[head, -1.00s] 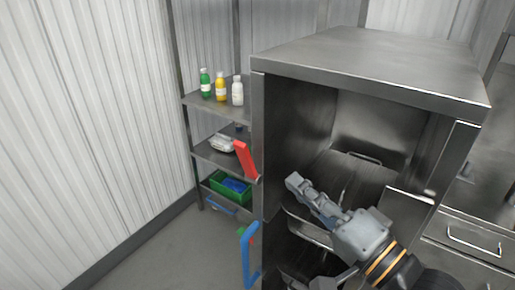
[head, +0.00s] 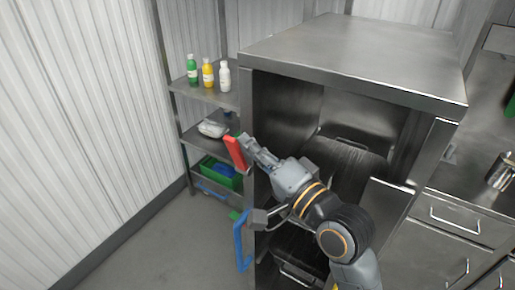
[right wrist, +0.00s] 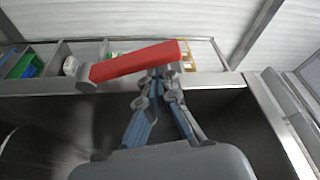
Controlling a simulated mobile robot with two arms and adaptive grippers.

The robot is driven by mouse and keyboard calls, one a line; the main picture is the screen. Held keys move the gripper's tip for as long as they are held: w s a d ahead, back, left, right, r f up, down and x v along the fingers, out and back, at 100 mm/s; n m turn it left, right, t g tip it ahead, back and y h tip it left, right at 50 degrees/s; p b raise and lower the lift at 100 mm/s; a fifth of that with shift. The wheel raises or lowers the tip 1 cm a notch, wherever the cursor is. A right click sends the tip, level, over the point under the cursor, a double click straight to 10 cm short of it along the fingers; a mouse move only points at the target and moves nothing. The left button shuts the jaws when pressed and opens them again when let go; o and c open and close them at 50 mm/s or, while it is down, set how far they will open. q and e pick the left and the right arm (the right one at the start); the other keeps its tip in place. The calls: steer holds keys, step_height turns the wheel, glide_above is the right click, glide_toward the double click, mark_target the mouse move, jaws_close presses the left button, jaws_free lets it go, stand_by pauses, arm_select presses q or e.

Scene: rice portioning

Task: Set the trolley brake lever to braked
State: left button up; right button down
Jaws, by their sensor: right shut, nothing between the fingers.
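The red brake lever (head: 236,152) sticks up at the left front edge of the metal trolley (head: 350,45), tilted, its top leaning left. It also shows in the right wrist view (right wrist: 130,63), lying across the picture with a grey mount at its left end. My right gripper (head: 246,140) is shut and empty, its fingertips right at the lever's upper part. In the right wrist view, the fingertips (right wrist: 161,76) overlap the lever's right end; I cannot tell whether they touch it. My left gripper is not in view.
A metal shelf (head: 205,96) with bottles and a green crate (head: 222,174) stands behind at left. A counter with drawers (head: 455,215) is at right. Floor at lower left is clear.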

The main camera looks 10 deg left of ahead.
mark_target(242, 163)
steer(key=shift+s+f, duration=0.1)
stand_by(0.3)
steer(key=n+b, duration=0.1)
steer(key=s+f+n+y+b, duration=0.1)
steer(key=n, duration=0.1)
steer(key=s+a+n+b, duration=0.1)
steer(key=shift+s+f+n+y, duration=0.25)
steer(key=shift+n+y, duration=0.05)
steer(key=s+a+f+n+g+y+b, duration=0.1)
steer(key=s+f+n+g+y+b, duration=0.2)
steer(key=f+n+b, duration=0.3)
steer(key=shift+s+a+n+g+y+b, duration=0.25)
steer(key=shift+n+g+b, duration=1.15)
steer(key=shift+n, duration=2.5)
steer(key=shift+s+d+f+t+b, duration=0.1)
steer(key=shift+t+b, duration=0.4)
